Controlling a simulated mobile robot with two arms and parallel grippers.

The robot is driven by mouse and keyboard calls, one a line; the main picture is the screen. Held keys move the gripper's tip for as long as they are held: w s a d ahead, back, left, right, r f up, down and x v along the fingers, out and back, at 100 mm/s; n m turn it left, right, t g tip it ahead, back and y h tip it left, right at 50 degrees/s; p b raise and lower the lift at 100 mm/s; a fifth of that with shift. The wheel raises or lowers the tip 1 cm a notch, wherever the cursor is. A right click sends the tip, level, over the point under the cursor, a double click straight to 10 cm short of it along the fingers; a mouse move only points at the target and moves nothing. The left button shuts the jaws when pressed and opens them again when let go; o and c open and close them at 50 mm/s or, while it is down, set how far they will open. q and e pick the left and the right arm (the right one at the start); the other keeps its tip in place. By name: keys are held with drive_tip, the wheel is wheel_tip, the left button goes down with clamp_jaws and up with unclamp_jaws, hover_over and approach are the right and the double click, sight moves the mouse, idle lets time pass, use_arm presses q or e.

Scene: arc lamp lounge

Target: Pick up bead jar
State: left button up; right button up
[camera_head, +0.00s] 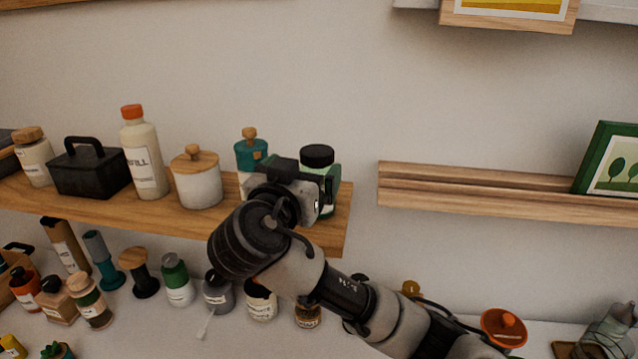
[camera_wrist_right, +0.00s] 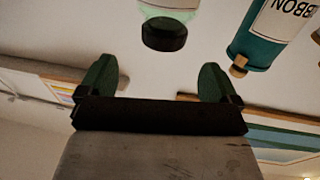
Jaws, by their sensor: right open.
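A jar with a black lid (camera_head: 317,155) stands near the right end of the wooden wall shelf; it is likely the bead jar, though its label cannot be read. Its body is mostly hidden behind my right gripper (camera_head: 303,179). In the right wrist view the jar's black lid (camera_wrist_right: 164,34) and pale clear body appear upside down at the top. My right gripper (camera_wrist_right: 157,78) has its two green fingers spread and empty. The jar is beyond the fingertips, roughly in line with the gap between them. My left gripper is not in view.
A teal ribbon jar (camera_wrist_right: 261,38) stands close beside the black-lidded jar. A white canister (camera_head: 197,183), a white bottle (camera_head: 144,158) and a black caddy (camera_head: 88,172) share the shelf (camera_head: 140,221). Several jars stand below.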

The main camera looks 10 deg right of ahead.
sight(315, 153)
drive_tip(key=x, duration=0.2)
drive_tip(key=shift+w+d+r+p, duration=0.1)
drive_tip(key=shift+w+d+p, duration=0.2)
drive_tip(key=shift+p, duration=0.1)
drive_tip(key=p+x, duration=0.1)
drive_tip(key=x, duration=0.1)
drive_tip(key=p+x, duration=0.2)
drive_tip(key=shift+w+a, duration=0.25)
drive_tip(key=shift+w+d+p, duration=0.3)
drive_tip(key=shift+w, duration=0.15)
drive_tip(key=shift+f, duration=0.25)
drive_tip(key=shift+c, duration=0.7)
drive_tip(key=c, duration=1.4)
drive_tip(key=shift+o, duration=0.2)
drive_tip(key=shift+r, duration=0.1)
